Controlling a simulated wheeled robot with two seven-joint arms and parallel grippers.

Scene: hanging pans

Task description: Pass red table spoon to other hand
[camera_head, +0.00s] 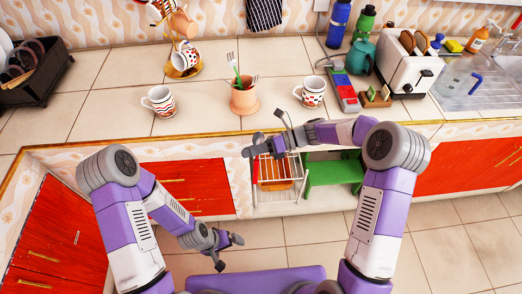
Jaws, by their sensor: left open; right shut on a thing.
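My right gripper (259,143) is in front of the counter edge, near the middle of the view, shut on the red table spoon. A narrow red piece, which looks like the spoon's handle (256,169), points down below its fingers. The rest of the spoon is too small to make out against the gripper. My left gripper (228,252) is lower and a little to the left, over the floor. Its fingers are spread, with nothing between them. The two grippers are clearly apart, and the left one does not touch the spoon.
A wire rack (288,197) and a green shelf (333,173) stand under the counter behind my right gripper. The counter holds a utensil pot (244,99), mugs (160,101) and a toaster (408,72). Red drawers (190,185) are behind my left arm. The floor between is open.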

